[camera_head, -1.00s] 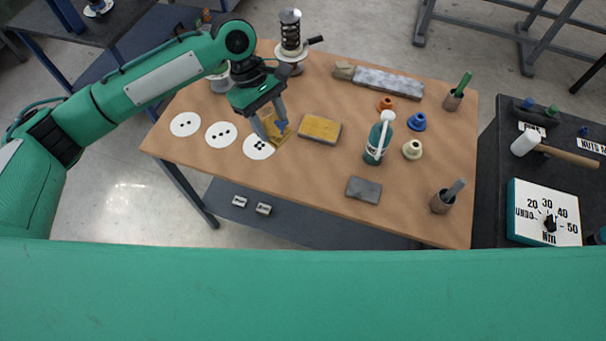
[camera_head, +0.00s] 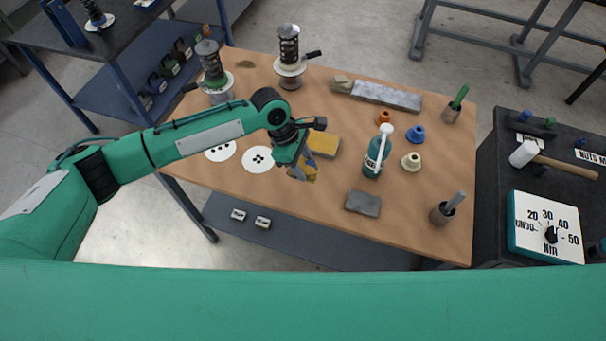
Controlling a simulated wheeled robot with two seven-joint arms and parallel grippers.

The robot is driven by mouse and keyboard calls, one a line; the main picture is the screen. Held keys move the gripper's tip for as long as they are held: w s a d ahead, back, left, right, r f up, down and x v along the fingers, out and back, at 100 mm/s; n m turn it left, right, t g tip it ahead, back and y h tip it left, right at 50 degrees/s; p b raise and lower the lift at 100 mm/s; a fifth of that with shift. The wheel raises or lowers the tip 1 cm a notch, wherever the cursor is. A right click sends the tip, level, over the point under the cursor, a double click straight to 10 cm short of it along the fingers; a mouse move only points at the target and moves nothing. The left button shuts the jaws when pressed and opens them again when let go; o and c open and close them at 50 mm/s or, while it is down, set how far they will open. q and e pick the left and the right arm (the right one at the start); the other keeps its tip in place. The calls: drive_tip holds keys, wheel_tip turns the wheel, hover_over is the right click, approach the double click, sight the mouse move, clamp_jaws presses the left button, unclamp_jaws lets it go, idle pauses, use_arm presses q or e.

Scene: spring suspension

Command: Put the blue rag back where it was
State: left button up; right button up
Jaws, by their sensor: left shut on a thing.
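My left gripper (camera_head: 303,172) is low over the middle of the table, in front of the yellow pad (camera_head: 323,145). It is shut on a small mustard-yellow piece (camera_head: 310,168), mostly hidden by the fingers. I cannot tell whether this is a rag. No clearly blue rag shows. A flat dark grey pad (camera_head: 363,203) lies on the table to the right of the gripper. My right gripper is not in view.
A teal bottle (camera_head: 376,158) and orange, blue and cream cones stand right of the gripper. White dotted discs (camera_head: 257,160) lie to its left. Two spring units (camera_head: 290,60) stand at the back left. A grey block (camera_head: 387,96) lies at the back. The table's front middle is clear.

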use_arm(q)
drive_tip(key=shift+f+p, duration=0.35)
drive_tip(key=shift+f, duration=3.25)
drive_tip(key=o, duration=0.9)
drive_tip(key=shift+r, duration=0.1)
drive_tip(key=shift+b+v, duration=1.15)
drive_tip(key=shift+v, duration=4.8)
